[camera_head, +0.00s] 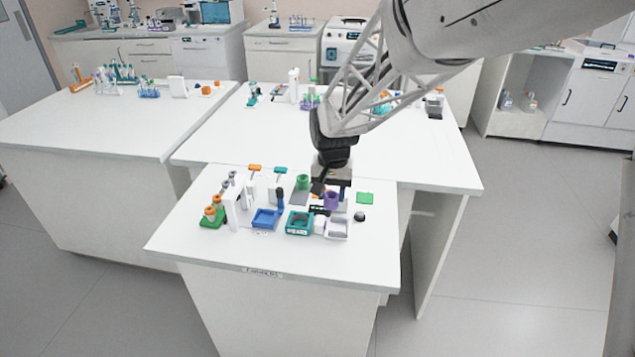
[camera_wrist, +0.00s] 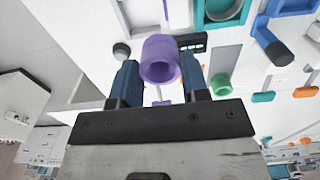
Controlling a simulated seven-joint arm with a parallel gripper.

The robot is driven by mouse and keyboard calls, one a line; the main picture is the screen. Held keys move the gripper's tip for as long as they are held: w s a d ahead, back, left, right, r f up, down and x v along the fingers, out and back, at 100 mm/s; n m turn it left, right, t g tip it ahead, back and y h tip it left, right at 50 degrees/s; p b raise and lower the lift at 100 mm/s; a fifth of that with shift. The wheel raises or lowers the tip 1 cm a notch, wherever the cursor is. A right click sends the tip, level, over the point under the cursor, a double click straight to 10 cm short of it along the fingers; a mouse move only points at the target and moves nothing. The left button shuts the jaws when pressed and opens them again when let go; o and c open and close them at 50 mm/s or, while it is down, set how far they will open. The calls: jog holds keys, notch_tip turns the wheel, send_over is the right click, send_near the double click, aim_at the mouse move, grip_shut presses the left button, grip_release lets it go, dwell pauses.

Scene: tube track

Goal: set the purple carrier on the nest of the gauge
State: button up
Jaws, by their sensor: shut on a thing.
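The purple carrier (camera_head: 331,201), a short hollow cylinder, also shows in the wrist view (camera_wrist: 160,57). My gripper (camera_wrist: 159,78) is shut on it, with one dark blue finger on each side. In the head view my gripper (camera_head: 327,186) is over the right part of the front bench. A small black unit with a display (camera_wrist: 191,42) lies just beyond the carrier in the wrist view. It may be the gauge, but I cannot tell for sure, and its nest is not clearly visible. Whether the carrier touches anything below is unclear.
A teal box (camera_head: 299,223), a white tray (camera_head: 337,229) and a blue tray (camera_head: 265,219) stand along the front. A green cylinder (camera_head: 303,181), a green square (camera_head: 366,197) and a black knob (camera_head: 360,215) are close by. The bench front is clear.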

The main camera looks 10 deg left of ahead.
jog(key=shift+s+d, duration=1.05)
jog(key=shift+f, duration=0.2)
jog(key=shift+f, duration=2.65)
jog(key=shift+f, duration=0.15)
jog(key=o, duration=0.9)
jog(key=shift+c, duration=0.2)
